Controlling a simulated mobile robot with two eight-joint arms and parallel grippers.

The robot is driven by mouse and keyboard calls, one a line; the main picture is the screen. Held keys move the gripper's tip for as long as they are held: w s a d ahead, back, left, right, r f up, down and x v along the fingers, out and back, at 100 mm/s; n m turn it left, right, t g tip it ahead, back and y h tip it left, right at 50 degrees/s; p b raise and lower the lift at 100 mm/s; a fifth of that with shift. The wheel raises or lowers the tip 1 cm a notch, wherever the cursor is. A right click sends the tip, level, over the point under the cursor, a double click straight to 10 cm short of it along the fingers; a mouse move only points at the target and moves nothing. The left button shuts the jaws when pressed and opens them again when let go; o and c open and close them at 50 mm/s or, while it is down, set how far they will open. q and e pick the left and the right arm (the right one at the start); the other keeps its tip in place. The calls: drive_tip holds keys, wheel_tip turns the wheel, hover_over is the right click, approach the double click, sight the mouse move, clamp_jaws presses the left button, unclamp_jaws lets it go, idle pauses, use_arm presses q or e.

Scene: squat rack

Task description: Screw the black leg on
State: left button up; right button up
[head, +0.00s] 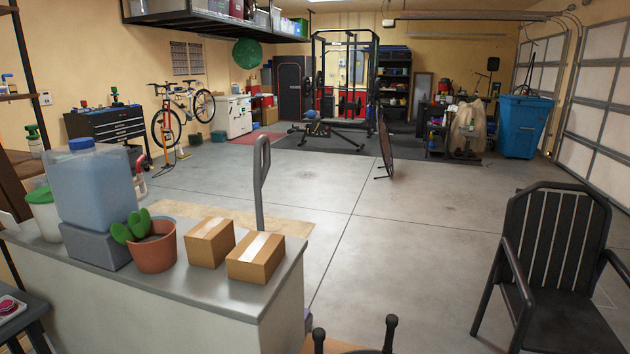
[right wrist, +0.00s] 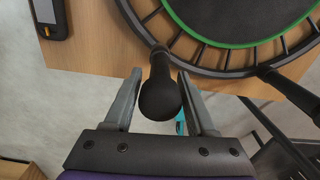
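In the right wrist view, a round black trampoline (right wrist: 240,18) with a green ring lies on a wooden surface. One black leg (right wrist: 160,92) stands out from its rim toward the camera, with a rounded foot end. My right gripper (right wrist: 160,75) has its two grey fingers on either side of this leg, with narrow gaps showing, so it looks open around it. A second black leg (right wrist: 288,90) is at the right. In the head view, two upright black leg ends (head: 390,332) and (head: 318,340) show at the bottom edge. My left gripper is not seen.
The wooden table (right wrist: 95,50) carries a dark handheld device (right wrist: 50,20). In the head view, a counter (head: 190,284) at left holds boxes (head: 255,258), a potted cactus (head: 153,250) and a water container (head: 92,185). A black chair (head: 550,260) stands right. Mid-floor is clear.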

drive_tip(key=o, duration=0.3)
drive_tip(key=shift+r+p, duration=2.3)
drive_tip(key=shift+r, duration=1.25)
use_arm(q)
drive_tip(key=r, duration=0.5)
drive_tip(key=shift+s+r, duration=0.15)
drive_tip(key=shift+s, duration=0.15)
use_arm(e)
drive_tip(key=shift+s+a+r, duration=0.1)
drive_tip(key=shift+a, duration=0.1)
drive_tip(key=s+a+r+n+t, duration=0.2)
drive_tip(key=s+a+r+n, duration=0.1)
drive_tip(key=s+a+n, duration=0.6)
drive_tip(key=s+a+r+n+t, duration=0.25)
drive_tip(key=s+a+n, duration=0.4)
drive_tip(key=n, duration=0.45)
use_arm(q)
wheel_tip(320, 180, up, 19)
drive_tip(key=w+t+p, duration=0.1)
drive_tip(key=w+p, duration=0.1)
drive_tip(key=p, duration=1.4)
drive_tip(key=shift+p, duration=0.35)
use_arm(e)
wheel_tip(320, 180, up, 19)
drive_tip(key=w, duration=0.1)
drive_tip(key=shift+d+n+t, duration=0.3)
drive_tip(key=shift+d+t, duration=0.1)
drive_tip(key=shift+t, duration=0.05)
